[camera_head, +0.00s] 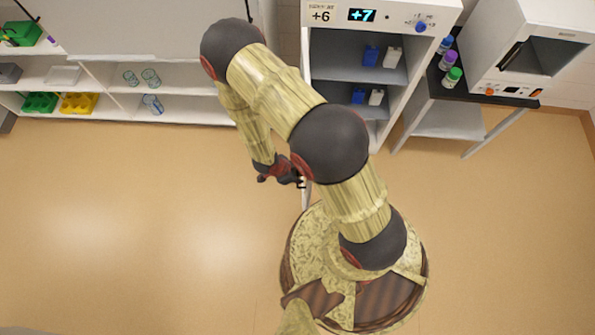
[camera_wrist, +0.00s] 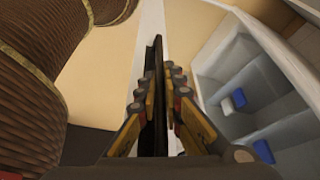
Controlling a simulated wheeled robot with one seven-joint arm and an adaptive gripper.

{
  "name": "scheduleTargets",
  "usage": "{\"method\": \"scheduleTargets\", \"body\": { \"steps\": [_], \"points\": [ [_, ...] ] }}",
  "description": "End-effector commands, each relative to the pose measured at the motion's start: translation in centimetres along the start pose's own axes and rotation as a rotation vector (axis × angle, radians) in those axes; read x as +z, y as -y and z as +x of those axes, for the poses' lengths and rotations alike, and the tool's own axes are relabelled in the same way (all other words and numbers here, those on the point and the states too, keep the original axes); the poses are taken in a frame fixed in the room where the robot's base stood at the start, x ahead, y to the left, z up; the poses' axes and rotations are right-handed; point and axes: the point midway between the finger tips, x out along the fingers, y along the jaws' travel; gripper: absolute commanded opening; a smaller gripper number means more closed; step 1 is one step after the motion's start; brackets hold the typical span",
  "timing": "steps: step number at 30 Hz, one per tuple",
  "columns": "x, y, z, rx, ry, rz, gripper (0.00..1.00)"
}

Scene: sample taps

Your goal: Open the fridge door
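The fridge (camera_head: 312,75) stands at the top centre of the head view under a panel reading +6 and +7. Its front is open, and blue and white bottles show on its shelves. The white door (camera_head: 306,196) is swung far out toward me, seen nearly edge-on and mostly hidden by my arm. In the wrist view the door (camera_wrist: 150,25) is a pale strip with a dark upright handle (camera_wrist: 158,65). My gripper (camera_wrist: 157,100) has its fingers on both sides of the handle, closed on it. In the head view my gripper (camera_head: 300,182) is at the door's outer end.
A dark-topped side table (camera_head: 470,92) with capped bottles and a white oven-like device (camera_head: 535,50) stands right of the fridge. Low white shelves (camera_head: 195,108) with glassware and coloured racks are on the left. The floor at left and right is clear.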

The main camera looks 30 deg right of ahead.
Motion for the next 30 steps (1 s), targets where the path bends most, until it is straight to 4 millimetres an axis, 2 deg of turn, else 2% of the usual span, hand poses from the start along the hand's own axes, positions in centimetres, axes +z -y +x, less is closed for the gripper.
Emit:
{"method": "scheduleTargets", "body": {
  "steps": [11,20,25,30],
  "points": [
    [0.0,-0.1,0.0,0.001,0.001,-0.001,0.27],
    [0.0,0.0,-0.1,0.000,0.001,0.000,0.27],
    [0.1,0.2,-1.8,-0.003,0.002,0.000,0.27],
    [0.1,0.2,-5.1,-0.003,0.002,-0.001,0.27]
  ]
}}
